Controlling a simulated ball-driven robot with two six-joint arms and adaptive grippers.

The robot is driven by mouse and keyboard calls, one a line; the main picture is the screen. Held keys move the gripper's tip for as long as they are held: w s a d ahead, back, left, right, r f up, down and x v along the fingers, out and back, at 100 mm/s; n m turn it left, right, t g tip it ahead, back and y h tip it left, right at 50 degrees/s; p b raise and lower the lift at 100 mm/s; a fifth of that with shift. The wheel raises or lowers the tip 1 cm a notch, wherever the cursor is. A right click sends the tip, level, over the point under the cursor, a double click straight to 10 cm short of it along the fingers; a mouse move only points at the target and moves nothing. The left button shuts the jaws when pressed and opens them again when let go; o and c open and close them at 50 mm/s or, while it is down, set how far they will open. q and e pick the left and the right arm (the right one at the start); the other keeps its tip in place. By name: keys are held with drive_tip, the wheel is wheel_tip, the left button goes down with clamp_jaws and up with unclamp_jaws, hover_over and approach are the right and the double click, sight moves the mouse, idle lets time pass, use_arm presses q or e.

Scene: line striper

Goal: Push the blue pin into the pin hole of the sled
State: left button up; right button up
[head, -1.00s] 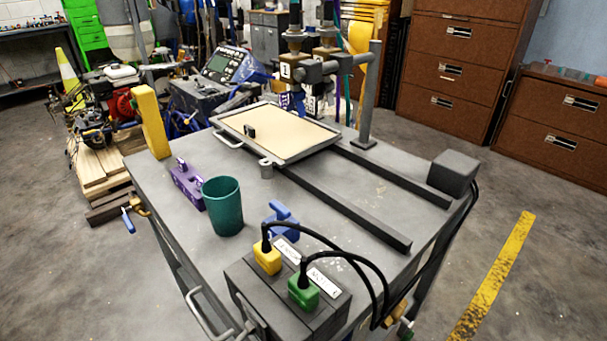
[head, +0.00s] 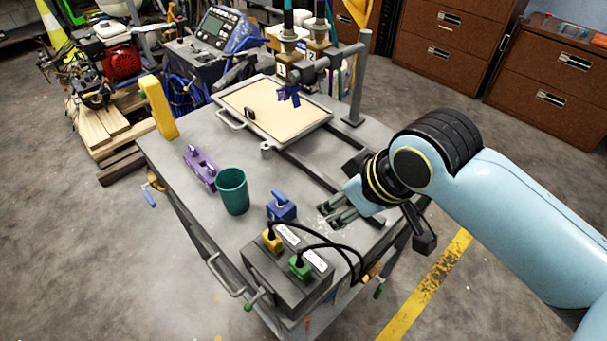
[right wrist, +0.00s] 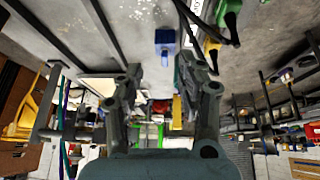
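The blue pin (head: 281,208) is on the cart top, behind the box with plugs. The sled (head: 318,122), a framed tray with a beige top, sits on dark rails at the back. A small grey ring, apparently the pin hole (head: 266,150), is at the sled's near corner. My right gripper (head: 333,212) is to the right of the blue pin, apart from it. In the right wrist view my fingers (right wrist: 160,72) are spread and empty, with the blue pin (right wrist: 165,41) showing beyond the gap between them. My left gripper is not in view.
A green cup (head: 233,192) and a purple block (head: 199,168) stand left of the pin. A grey box (head: 285,280) with yellow and green plugs and black cables is in front. A yellow block (head: 158,106) stands at the left edge.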

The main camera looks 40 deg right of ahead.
sight(281, 196)
drive_tip(key=w+f+b, duration=0.2)
drive_tip(key=w+f, duration=0.1)
drive_tip(key=w, duration=0.2)
drive_tip(key=w+a+f+t+b, duration=0.1)
drive_tip(key=w+f+b, duration=0.2)
drive_tip(key=w+f, duration=0.1)
drive_tip(key=w+a+f+t+y+b, duration=0.1)
drive_tip(key=w+f+b, duration=0.2)
drive_tip(key=w+f, duration=0.1)
drive_tip(key=shift+w+f, duration=0.25)
drive_tip(key=shift+w, duration=0.6)
drive_tip(key=shift+w+f+b, duration=0.3)
drive_tip(key=shift+w+f, duration=0.2)
drive_tip(key=shift+f, duration=0.05)
drive_tip(key=shift+p, duration=0.4)
clamp_jaws()
